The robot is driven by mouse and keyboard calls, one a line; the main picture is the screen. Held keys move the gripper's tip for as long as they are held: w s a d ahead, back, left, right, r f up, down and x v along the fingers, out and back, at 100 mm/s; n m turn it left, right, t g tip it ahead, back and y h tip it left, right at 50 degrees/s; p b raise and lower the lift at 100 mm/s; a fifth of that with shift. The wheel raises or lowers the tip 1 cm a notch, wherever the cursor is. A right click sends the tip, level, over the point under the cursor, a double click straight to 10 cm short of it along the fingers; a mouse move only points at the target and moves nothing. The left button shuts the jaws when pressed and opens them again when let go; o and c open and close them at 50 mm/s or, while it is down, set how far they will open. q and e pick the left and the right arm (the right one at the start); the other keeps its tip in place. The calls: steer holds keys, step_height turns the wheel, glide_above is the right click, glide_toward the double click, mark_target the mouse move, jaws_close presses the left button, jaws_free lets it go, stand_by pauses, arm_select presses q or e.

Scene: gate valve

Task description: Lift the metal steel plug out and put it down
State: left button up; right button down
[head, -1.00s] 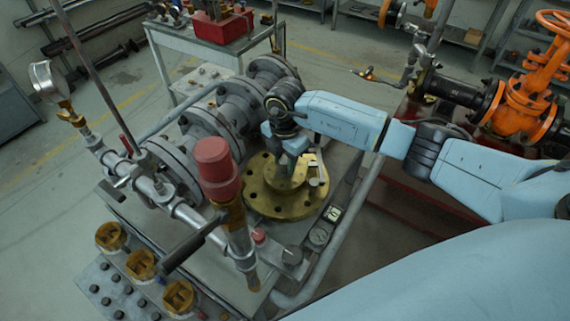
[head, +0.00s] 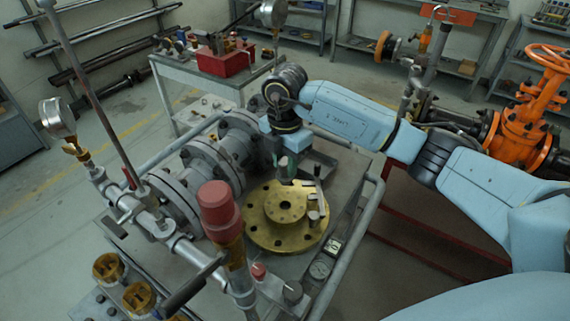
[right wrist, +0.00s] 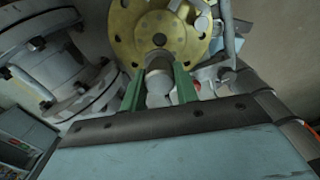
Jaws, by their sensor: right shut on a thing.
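The steel plug (right wrist: 159,82) is a grey metal cylinder between the green fingers of my right gripper (right wrist: 158,90) in the right wrist view. In the head view my right gripper (head: 288,168) is shut on it and hangs above the brass flange (head: 258,228). The plug's lower end (head: 286,181) shows just under the fingers; the rest is hidden by them. The flange's round centre hole is uncovered and looks empty. In the right wrist view the brass flange (right wrist: 125,38) lies beyond the plug. My left gripper is not in view.
Small metal pieces (head: 315,208) stand on the flange's right side. A red-capped post (head: 220,208) rises at front left, and grey flanged pipework (head: 208,165) lies left of the gripper. Some bare tabletop (head: 345,165) shows behind the flange.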

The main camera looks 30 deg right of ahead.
mark_target(285, 161)
steer(key=shift+r+p, duration=1.2)
steer(key=shift+r, duration=0.45)
